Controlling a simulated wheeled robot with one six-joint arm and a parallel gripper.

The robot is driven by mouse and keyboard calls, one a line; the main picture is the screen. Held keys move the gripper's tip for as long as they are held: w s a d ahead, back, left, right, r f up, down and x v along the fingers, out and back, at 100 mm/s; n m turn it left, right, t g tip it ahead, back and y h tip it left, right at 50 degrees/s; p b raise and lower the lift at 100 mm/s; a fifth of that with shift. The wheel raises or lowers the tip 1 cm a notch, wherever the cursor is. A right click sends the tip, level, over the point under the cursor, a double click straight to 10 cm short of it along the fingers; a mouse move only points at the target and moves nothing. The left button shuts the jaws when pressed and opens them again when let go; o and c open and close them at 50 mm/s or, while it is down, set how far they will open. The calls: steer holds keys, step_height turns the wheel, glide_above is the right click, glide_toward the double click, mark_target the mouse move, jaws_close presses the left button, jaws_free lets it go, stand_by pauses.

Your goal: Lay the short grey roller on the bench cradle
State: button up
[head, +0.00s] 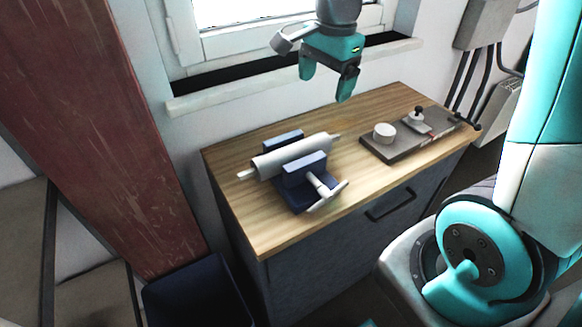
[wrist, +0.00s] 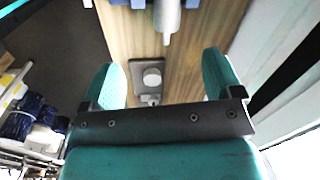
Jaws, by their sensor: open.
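A light grey roller (head: 290,157) with thin shaft ends lies on the dark blue bench cradle (head: 286,203), between its two raised blue blocks. A grey T-handle sticks out at the cradle's front. Part of the roller (wrist: 167,18) also shows at the top of the wrist view, with blue edges of the cradle beside it. My gripper (head: 327,82) is open and empty, in the air above the back of the bench, apart from the roller. In the wrist view its two fingers (wrist: 163,78) stand wide apart with nothing between them.
The wooden bench top (head: 235,165) has a dark grey plate (head: 385,150) at the right, bearing a white round piece (head: 384,133) and a black-knobbed fixture (head: 417,122). The window sill (head: 215,100) is behind. A dark red post (head: 110,130) stands left.

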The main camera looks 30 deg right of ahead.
mark_target(321, 136)
steer(key=f, duration=0.4)
steer(key=w+d+f+m, duration=0.1)
steer(key=f, duration=0.3)
steer(key=w+d+f+m, duration=0.1)
steer(key=f, duration=0.4)
steer(key=shift+d, duration=0.1)
steer(key=shift+w+d+f+p, duration=0.1)
steer(key=shift+w+f+p, duration=0.15)
steer(key=shift+f, duration=1.15)
steer(key=shift+w+d+f+p, duration=0.15)
steer(key=shift+w+f, duration=0.1)
steer(key=shift+f, duration=1.1)
steer(key=shift+a, duration=0.1)
steer(key=c, duration=1.4)
steer(key=shift+r, duration=10.1)
